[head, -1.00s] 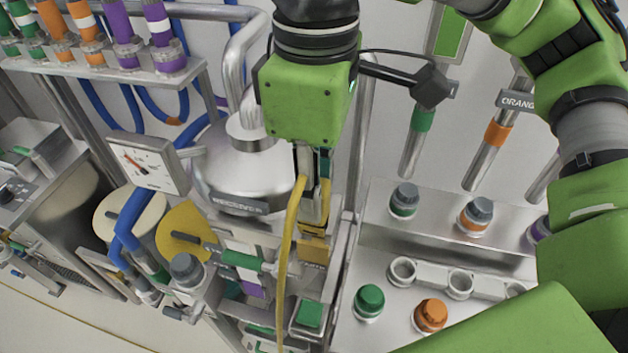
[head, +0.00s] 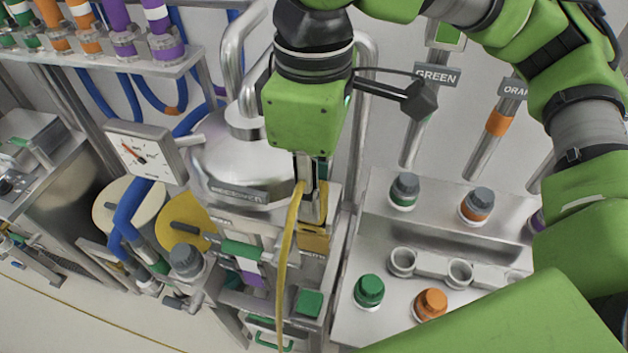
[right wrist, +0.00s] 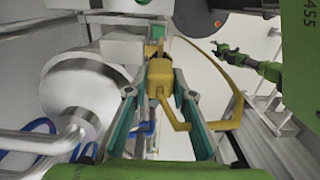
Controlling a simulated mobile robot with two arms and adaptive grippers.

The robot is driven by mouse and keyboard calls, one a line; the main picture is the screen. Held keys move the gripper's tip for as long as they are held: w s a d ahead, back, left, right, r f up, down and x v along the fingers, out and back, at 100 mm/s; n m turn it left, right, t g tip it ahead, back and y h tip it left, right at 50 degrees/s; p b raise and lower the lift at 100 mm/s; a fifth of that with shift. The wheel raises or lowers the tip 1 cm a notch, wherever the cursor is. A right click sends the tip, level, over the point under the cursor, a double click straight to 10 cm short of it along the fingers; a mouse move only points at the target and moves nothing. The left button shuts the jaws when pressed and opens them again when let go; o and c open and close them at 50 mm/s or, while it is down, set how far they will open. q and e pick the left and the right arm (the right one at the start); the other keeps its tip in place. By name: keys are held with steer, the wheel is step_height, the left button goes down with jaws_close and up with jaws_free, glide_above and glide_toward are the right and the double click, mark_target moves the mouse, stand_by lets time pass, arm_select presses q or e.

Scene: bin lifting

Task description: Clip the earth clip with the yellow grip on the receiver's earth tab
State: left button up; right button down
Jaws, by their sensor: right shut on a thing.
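My right gripper (head: 311,205) points down, just right of the steel receiver (head: 222,165) with its nameplate. It is shut on the yellow grip of the earth clip; the grip (right wrist: 159,80) shows between the two fingers in the right wrist view. A yellow cable (head: 287,260) hangs from the clip in the head view. A brass-yellow block (head: 313,240) sits right below the fingertips; I cannot tell whether it is the earth tab or whether the clip touches it. The clip's jaws are mostly hidden. A distant green arm (right wrist: 262,68) shows in the right wrist view; its gripper's state is unclear.
A pressure gauge (head: 145,155) and yellow disc (head: 187,222) stand left of the receiver. A green square button (head: 309,303) lies below the gripper. At right are green (head: 369,290) and orange (head: 431,303) caps on a steel shelf, and pipes above.

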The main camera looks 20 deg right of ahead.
steer(key=shift+f, duration=0.15)
steer(key=shift+s+f+b, duration=0.1)
steer(key=shift+f+b, duration=0.3)
steer(key=shift+f, duration=0.5)
steer(key=shift+f, duration=1.1)
stand_by(0.8)
steer(key=c, duration=1.6)
jaws_free()
steer(key=shift+c, duration=0.2)
